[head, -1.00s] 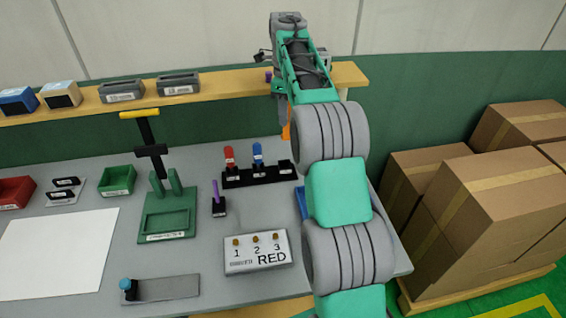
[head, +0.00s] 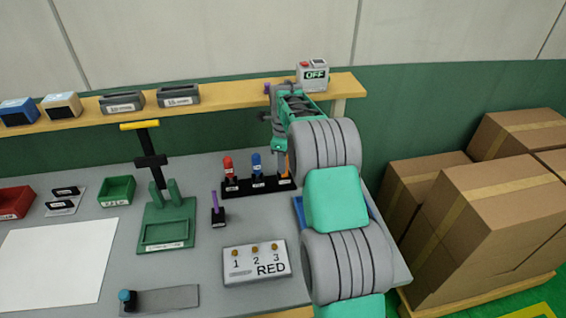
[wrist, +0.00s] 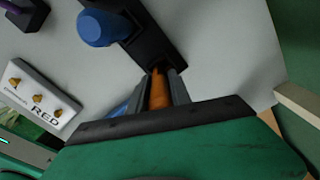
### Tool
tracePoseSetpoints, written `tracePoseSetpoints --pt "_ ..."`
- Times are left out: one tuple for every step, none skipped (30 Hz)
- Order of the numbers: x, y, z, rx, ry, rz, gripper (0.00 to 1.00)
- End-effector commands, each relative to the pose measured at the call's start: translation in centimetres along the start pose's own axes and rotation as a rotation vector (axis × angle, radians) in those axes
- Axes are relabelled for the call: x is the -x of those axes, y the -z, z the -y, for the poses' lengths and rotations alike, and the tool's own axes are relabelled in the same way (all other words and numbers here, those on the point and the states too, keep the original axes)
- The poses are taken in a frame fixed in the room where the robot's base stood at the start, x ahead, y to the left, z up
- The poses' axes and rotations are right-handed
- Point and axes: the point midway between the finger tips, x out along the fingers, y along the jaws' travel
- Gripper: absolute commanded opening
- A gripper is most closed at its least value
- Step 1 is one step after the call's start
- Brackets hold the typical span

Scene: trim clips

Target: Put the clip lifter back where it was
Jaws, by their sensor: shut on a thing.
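My gripper (wrist: 160,88) is shut on an orange-handled tool (wrist: 158,92), which I take to be the clip lifter. In the head view a sliver of its orange (head: 288,166) shows at the right end of the black rack (head: 243,188). The rack holds a red-handled tool (head: 229,168) and a blue-handled tool (head: 257,165) upright. In the wrist view the orange tool meets the near end of the rack (wrist: 148,42), beside the blue handle (wrist: 100,27). Its lower end is hidden, so I cannot tell whether it sits in the slot.
The white RED panel (head: 257,263) lies in front of the rack. A purple-handled tool (head: 216,206) and green fixture (head: 168,220) stand left. A blue tray (head: 299,209) is partly behind my arm. The wooden shelf (head: 230,93) runs behind, with an OFF box (head: 313,75).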

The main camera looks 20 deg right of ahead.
Motion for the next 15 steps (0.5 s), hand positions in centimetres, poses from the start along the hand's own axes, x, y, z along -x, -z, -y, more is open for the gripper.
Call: tracePoseSetpoints --pt "-0.14 0.00 0.00 0.000 0.000 0.000 0.26" --pt "-0.10 0.00 0.00 0.000 0.000 0.000 0.29" --pt "-0.09 0.01 -0.01 0.000 0.000 0.000 0.32" --pt "-0.09 0.00 -0.01 0.000 0.000 0.000 0.34" --pt "-0.09 0.00 -0.01 0.000 0.000 0.000 0.37" --pt "-0.09 0.00 -0.01 0.000 0.000 0.000 0.40" --pt "-0.08 0.00 -0.01 0.000 0.000 0.000 0.43" --pt "-0.08 0.00 -0.01 0.000 0.000 0.000 0.45" --pt "-0.08 0.00 -0.01 0.000 0.000 0.000 0.46" --pt "-0.07 -0.01 -0.01 0.000 0.000 0.000 0.46" --pt "-0.07 0.00 -0.01 0.000 0.000 0.000 0.46" --pt "-0.07 -0.01 -0.01 0.000 0.000 0.000 0.46" --pt "-0.07 -0.01 -0.01 0.000 0.000 0.000 0.46" --pt "-0.07 -0.01 -0.01 0.000 0.000 0.000 0.46" --pt "-0.02 -0.01 -0.01 0.000 0.000 0.000 0.46"
